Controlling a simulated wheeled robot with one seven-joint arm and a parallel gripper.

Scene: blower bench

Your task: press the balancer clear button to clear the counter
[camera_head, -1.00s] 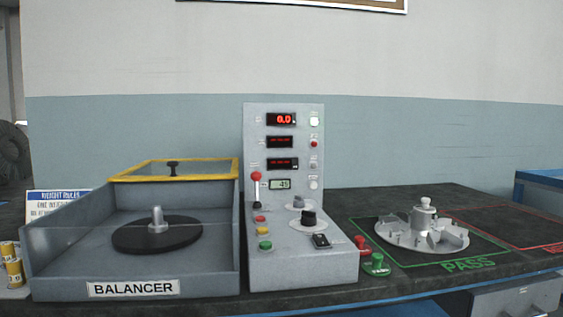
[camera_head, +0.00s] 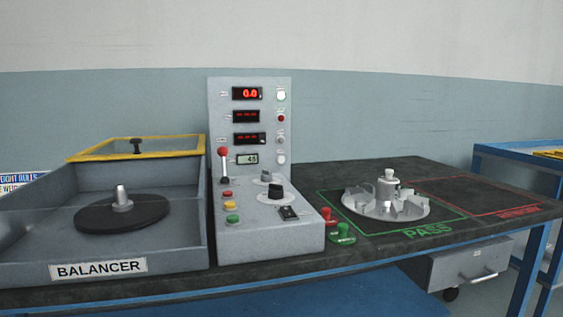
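The balancer console (camera_head: 272,235) is a grey box with an upright panel in the middle of the bench. Its top display (camera_head: 247,93) glows red with 0.0. Two red displays below show dashes, and a small LCD (camera_head: 247,160) reads about 45. A column of small round buttons, white, red and grey, runs down the panel's right edge; the top white button (camera_head: 281,95) looks bright. The sloped front has red, yellow and green buttons (camera_head: 232,218) and black knobs. The labels are too small to read, so I cannot tell which button is clear. My gripper is not in view.
The balancer tub (camera_head: 178,249) with a dark turntable and raised yellow-framed lid (camera_head: 185,153) stands left. A red-handled lever (camera_head: 223,153) rises beside the displays. A silver impeller (camera_head: 387,206) sits in the green PASS outline. A blue cart (camera_head: 550,147) stands far right.

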